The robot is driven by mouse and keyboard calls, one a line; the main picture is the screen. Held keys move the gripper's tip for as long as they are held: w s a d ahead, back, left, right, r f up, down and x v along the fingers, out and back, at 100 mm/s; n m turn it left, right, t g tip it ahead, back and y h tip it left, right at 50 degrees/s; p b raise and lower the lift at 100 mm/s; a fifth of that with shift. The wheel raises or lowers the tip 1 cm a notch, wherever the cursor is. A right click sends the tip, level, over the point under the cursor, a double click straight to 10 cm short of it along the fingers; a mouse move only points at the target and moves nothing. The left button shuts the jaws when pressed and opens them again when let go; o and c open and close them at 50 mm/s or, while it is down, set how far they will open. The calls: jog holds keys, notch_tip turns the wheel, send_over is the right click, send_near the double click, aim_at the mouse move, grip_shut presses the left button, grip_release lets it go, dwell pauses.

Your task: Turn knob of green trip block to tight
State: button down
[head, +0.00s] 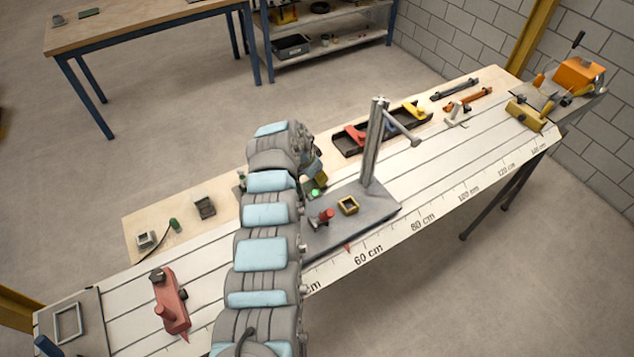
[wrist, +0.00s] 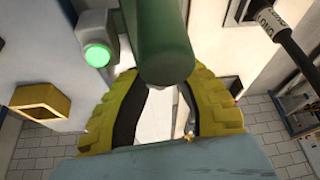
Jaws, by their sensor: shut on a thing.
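My gripper (wrist: 163,80) fills the lower middle of the wrist view, with its yellow, dark-lined fingers curved around both sides of a green cylinder (wrist: 158,35). The cylinder looks like part of the green trip block; I cannot tell whether it is the knob or another part. The contact itself is partly hidden, and no tight mark shows. In the head view my gripper (head: 319,174) shows only in part past my arm. The rest of the green block is hidden behind my arm there.
A lit green button (wrist: 97,54) and a yellow square frame (wrist: 40,102) are left of the fingers. In the head view, a metal post (head: 375,145) stands on a grey plate (head: 375,212) close right of my gripper. A red block (head: 171,298) lies at left.

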jog(key=shift+a+f+m+b, duration=0.15)
jog(key=shift+m+b, duration=0.35)
jog(key=shift+b, duration=0.35)
jog(key=c, duration=0.7)
grip_release()
jog(key=shift+r, duration=0.3)
jog(key=v, duration=1.1)
jog(key=shift+a+r, duration=0.2)
jog(key=shift+r, duration=0.05)
